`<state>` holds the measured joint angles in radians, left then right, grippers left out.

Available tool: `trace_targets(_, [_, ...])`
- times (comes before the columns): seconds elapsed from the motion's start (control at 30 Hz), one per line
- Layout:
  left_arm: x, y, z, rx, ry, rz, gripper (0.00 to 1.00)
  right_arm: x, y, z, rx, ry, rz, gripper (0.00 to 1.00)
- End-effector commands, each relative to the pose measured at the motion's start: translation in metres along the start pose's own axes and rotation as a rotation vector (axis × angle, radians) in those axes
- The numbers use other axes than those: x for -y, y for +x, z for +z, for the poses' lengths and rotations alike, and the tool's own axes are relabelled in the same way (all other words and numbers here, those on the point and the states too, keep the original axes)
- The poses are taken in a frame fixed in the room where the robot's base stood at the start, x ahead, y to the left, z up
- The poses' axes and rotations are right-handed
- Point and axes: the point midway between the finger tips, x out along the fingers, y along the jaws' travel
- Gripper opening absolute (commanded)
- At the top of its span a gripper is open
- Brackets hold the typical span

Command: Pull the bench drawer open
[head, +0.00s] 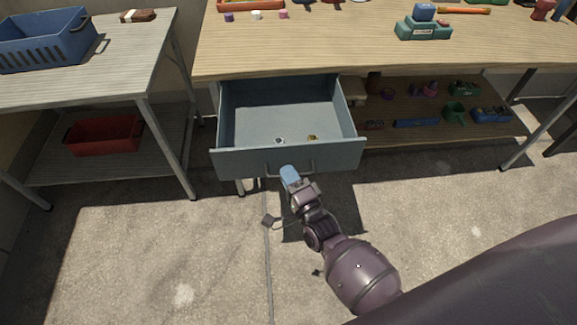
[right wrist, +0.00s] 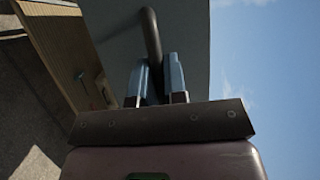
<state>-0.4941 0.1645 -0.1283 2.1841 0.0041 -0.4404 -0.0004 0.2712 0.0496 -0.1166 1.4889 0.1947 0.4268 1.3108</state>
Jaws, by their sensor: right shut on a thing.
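The bench drawer (head: 240,162) is a blue-grey box under the wooden workbench (head: 340,50), and it stands pulled well out, with its inside showing. Two small items (head: 312,137) lie on its floor. A bar handle (head: 312,166) is on the drawer front. My right gripper (head: 289,174) is at this handle, its blue fingers shut on it. In the right wrist view the dark handle bar (right wrist: 151,40) runs between the two blue fingers (right wrist: 160,80), in front of the grey drawer front (right wrist: 185,30). My left gripper is not in view.
A grey metal table (head: 110,85) at the left holds a blue crate (head: 45,42), with a red bin (head: 103,135) on its lower shelf. Several tools and parts lie on the bench top and on its lower shelf (head: 400,140). The concrete floor (head: 150,250) in front is mostly clear.

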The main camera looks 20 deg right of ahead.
Motion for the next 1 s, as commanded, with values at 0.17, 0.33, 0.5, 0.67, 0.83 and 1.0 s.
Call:
trace_targets(0.17, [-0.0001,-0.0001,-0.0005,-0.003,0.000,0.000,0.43,0.0007,-0.0034,0.0010,0.000,0.000,0.000,0.00])
trace_targets(0.33, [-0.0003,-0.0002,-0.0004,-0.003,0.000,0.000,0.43,0.0004,-0.0036,0.0010,0.000,0.000,0.000,0.00])
trace_targets(0.5, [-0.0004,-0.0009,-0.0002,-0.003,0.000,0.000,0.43,0.0003,-0.0035,0.0010,0.000,0.000,0.001,0.20])
trace_targets(0.67, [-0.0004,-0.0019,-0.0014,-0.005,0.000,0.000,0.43,0.0004,-0.0034,0.0010,0.000,0.000,0.000,0.37])
trace_targets(0.83, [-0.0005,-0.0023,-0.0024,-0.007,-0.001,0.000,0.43,0.0006,-0.0032,0.0011,0.000,0.000,0.000,0.37])
trace_targets(1.0, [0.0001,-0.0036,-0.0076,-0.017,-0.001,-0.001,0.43,0.0097,-0.0007,0.0002,-0.001,0.000,-0.005,0.37])
